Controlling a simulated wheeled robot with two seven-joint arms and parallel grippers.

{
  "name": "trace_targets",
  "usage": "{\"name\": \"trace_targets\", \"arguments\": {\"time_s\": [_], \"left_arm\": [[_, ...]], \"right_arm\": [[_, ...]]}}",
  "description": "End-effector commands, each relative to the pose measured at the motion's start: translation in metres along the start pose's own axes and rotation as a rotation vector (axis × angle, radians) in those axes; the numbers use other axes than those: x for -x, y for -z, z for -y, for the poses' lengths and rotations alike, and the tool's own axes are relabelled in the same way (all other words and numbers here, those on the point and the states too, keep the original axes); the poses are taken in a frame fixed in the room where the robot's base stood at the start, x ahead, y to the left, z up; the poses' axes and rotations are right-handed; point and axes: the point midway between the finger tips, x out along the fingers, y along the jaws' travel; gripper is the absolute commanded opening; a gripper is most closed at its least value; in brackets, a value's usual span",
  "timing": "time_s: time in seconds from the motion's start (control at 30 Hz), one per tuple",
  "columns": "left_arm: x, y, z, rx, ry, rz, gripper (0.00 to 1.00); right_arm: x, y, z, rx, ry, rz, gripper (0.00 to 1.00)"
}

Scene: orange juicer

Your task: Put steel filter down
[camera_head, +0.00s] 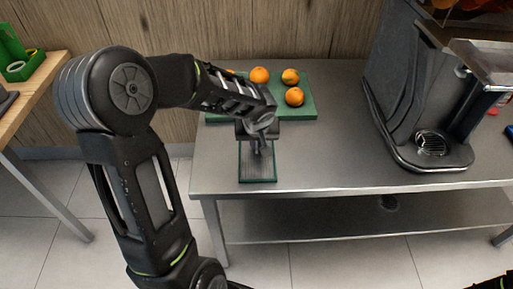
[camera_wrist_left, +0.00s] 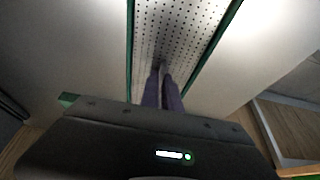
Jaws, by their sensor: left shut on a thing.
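The steel filter (camera_head: 257,168) is a flat perforated metal plate with green side edges. It is at the front left of the steel table in the head view. My left gripper (camera_head: 257,146) is above its middle and shut on it. In the left wrist view the two fingers (camera_wrist_left: 163,92) meet at the perforated filter (camera_wrist_left: 185,30), which runs away between its green rails. I cannot tell whether the filter touches the table or is just above it.
A green board (camera_head: 298,109) with several oranges (camera_head: 294,97) lies at the table's back left. A dark juicer machine (camera_head: 400,110) stands on the right. The steel table (camera_head: 335,160) is clear between them. A wooden table (camera_head: 28,85) stands at far left.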

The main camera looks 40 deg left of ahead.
Motion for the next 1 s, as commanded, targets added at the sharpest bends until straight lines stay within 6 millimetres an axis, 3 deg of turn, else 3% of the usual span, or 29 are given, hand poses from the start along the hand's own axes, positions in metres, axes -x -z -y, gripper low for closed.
{"name": "trace_targets", "arguments": {"time_s": [0.27,0.73,1.0], "left_arm": [[0.011,0.005,0.0,0.002,-0.001,-0.003,0.0],[0.085,0.036,0.0,0.002,-0.001,-0.003,0.0],[0.093,0.038,0.0,0.0,0.0,0.0,0.0]], "right_arm": [[0.003,0.0,0.001,0.0,0.0,0.0,0.0],[0.016,0.0,0.006,0.0,0.0,0.0,0.0],[0.016,0.0,0.006,0.0,0.0,0.0,0.0]]}}
